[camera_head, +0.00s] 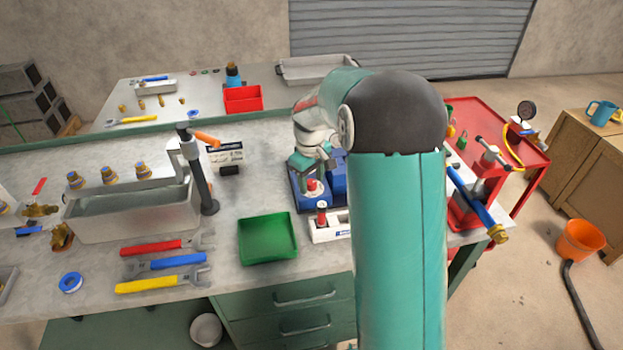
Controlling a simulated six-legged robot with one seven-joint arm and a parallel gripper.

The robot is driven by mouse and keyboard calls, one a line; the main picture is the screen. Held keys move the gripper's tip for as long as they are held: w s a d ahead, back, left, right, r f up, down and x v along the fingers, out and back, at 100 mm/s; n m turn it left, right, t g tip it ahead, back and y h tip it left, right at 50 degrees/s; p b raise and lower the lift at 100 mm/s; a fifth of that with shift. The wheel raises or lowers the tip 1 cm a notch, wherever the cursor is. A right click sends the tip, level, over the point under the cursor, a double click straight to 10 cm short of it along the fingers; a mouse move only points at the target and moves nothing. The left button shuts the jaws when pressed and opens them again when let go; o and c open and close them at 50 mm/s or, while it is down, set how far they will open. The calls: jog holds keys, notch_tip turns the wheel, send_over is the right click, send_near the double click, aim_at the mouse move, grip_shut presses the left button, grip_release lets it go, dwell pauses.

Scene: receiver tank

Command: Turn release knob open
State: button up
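A small red knob (311,185) sits on a pale round part on top of a blue unit (335,183) on the workbench, just right of the middle. I cannot tell for certain that it is the release knob. My gripper (311,176) points down just above or at this red knob. It is small and partly merged with the unit, so I cannot see whether its fingers touch the knob or how wide they stand. My arm covers part of the view to the right of the unit.
A white holder (325,232) with a red-topped item and a green tray (267,239) stand in front. A dark upright post (200,175) and a grey trough (133,213) are left. Wrenches (165,262) lie front left. A red cart (515,165) stands right.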

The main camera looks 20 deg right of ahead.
aim_at(311, 184)
notch_tip(311, 184, up, 14)
jog(key=shift+a, duration=0.2)
dwell(0.4)
jog(key=shift+s+f, duration=0.1)
jog(key=shift+s, duration=0.1)
dwell(0.3)
